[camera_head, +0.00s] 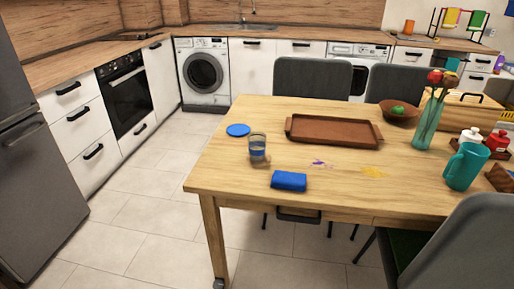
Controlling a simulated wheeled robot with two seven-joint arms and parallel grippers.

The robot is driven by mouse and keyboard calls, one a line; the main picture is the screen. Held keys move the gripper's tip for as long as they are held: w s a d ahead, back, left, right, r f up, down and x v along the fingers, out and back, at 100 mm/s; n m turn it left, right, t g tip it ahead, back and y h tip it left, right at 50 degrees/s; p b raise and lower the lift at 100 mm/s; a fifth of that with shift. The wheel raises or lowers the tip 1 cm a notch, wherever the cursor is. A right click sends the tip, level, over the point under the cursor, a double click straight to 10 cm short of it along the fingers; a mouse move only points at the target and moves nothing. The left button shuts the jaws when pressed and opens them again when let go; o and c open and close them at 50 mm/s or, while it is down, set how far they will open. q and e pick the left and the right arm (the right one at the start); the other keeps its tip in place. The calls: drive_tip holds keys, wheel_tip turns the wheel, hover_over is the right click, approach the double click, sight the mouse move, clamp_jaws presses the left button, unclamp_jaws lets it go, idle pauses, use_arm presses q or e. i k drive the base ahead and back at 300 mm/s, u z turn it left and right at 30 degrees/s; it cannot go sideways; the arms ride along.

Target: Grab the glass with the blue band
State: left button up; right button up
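The glass with the blue band (257,147) stands upright on the wooden table (228,171), near its left side. Neither of my grippers is in view.
A brown tray (334,144) lies behind and right of the glass. A teal vase (427,124), a teal pitcher (465,167) and a bowl (399,117) stand further right. Grey chairs (458,245) surround the table. Open tiled floor (140,220) lies left of it.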

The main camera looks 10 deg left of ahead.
sight(257, 148)
drive_tip(key=u, duration=0.3)
drive_tip(key=k, duration=0.4)
drive_tip(key=u, duration=0.9)
drive_tip(key=k, duration=0.8)
drive_tip(key=u, duration=1)
drive_tip(key=i, duration=2.05)
drive_tip(key=z, duration=1.25)
drive_tip(key=i, duration=1.1)
drive_tip(key=z, duration=1.2)
